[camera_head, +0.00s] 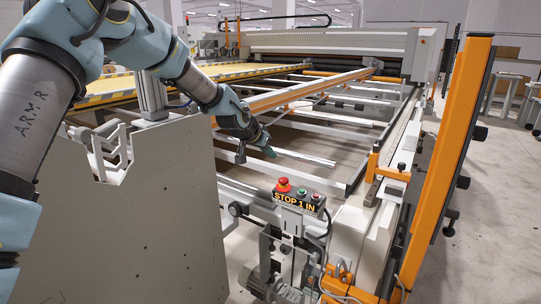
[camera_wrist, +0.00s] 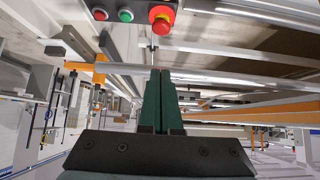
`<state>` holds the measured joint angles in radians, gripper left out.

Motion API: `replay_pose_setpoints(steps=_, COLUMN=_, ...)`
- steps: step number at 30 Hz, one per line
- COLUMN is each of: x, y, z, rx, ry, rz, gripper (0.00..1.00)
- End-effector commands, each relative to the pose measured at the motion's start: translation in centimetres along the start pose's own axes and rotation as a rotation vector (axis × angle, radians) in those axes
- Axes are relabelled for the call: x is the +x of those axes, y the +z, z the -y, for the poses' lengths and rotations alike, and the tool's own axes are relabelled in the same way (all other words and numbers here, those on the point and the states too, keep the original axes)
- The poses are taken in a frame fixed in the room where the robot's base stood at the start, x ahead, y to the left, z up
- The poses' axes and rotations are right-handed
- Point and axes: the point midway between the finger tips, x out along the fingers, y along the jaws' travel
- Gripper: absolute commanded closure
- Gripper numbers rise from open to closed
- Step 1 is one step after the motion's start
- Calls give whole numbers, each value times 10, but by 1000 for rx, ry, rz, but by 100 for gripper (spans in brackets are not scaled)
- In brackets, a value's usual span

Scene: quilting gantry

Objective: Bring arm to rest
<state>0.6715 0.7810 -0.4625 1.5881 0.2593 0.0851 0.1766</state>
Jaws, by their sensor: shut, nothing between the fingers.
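My arm reaches in from the upper left of the head view, over the grey side panel. My gripper (camera_head: 268,150) hangs at its end above the open frame of the gantry, just up and left of the control box. In the wrist view my gripper (camera_wrist: 160,75) shows two dark green fingers side by side, closed together and holding nothing. The fingertips appear clear of the rails around them.
The control box (camera_head: 299,199) carries a red emergency button (camera_head: 283,185) and smaller buttons. An orange post (camera_head: 455,150) stands at the right. An orange beam (camera_head: 310,88) crosses the frame behind my gripper. Open floor (camera_head: 490,200) lies at the far right.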

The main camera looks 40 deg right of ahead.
Motion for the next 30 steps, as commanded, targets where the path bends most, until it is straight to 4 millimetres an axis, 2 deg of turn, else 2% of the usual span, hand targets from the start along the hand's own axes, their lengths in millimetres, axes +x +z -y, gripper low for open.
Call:
replay_pose_setpoints(steps=10, x=0, y=0, z=1, rx=-1, ry=-2, rz=1, gripper=100)
replay_pose_setpoints(steps=14, x=-14, y=14, z=20, rx=-22, ry=-29, rz=29, gripper=100)
replay_pose_setpoints(steps=17, x=-43, y=42, z=52, rx=-67, ry=-79, rz=85, gripper=100)
replay_pose_setpoints(steps=21, x=-103, y=104, z=104, rx=-178, ry=-175, rz=193, gripper=100)
replay_pose_setpoints(steps=24, x=-151, y=151, z=133, rx=-276, ry=-243, rz=268, gripper=100)
replay_pose_setpoints(steps=27, x=-201, y=201, z=153, rx=-386, ry=-310, rz=337, gripper=100)
replay_pose_setpoints(steps=30, x=-254, y=251, z=162, rx=-511, ry=-373, rz=400, gripper=100)
